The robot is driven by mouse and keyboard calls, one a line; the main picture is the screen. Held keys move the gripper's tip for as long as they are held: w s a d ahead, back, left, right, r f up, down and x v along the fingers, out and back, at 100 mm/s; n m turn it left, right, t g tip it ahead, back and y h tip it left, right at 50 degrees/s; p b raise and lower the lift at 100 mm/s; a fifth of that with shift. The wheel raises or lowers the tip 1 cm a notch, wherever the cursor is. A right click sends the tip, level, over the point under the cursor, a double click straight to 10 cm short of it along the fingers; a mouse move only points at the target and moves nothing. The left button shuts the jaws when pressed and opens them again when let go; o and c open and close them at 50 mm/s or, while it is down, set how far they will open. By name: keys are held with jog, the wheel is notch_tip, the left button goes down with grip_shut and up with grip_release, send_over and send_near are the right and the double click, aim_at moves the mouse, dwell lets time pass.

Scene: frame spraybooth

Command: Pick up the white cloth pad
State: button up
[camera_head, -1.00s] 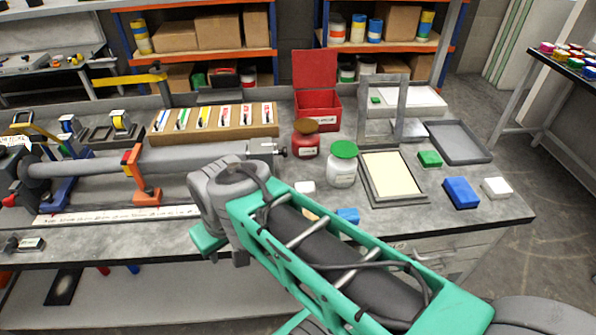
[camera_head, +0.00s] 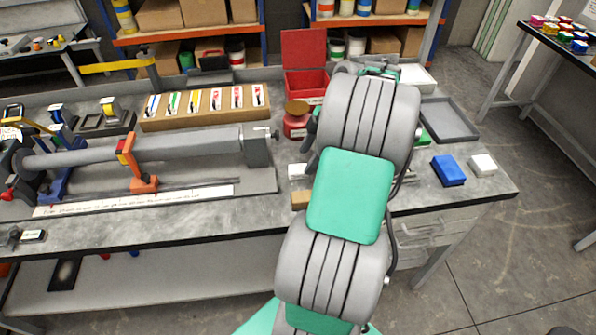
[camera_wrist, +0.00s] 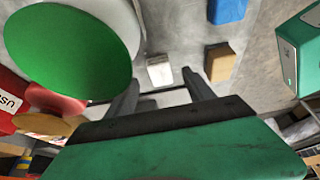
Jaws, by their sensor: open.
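Two small white pieces could be the white cloth pad, and I cannot tell which is. One white block (camera_head: 297,171) lies on the grey bench left of my arm. It also shows in the wrist view (camera_wrist: 160,70), just beyond and between my fingertips. Another white pad (camera_head: 484,165) lies at the bench's right end, beside a blue block (camera_head: 448,170). My gripper (camera_wrist: 160,88) is open and empty, its two dark fingers apart. In the head view my arm hides most of the gripper.
A green-lidded jar (camera_wrist: 70,45) looms close on the left in the wrist view. A tan block (camera_wrist: 220,62) and a blue block (camera_wrist: 228,10) lie right of the white one. A red jar (camera_head: 295,120) and an open red box (camera_head: 305,85) stand behind.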

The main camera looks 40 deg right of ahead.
aim_at(301, 168)
jog(key=x, duration=0.4)
jog(key=shift+a, duration=0.1)
jog(key=shift+c, duration=0.3)
grip_shut()
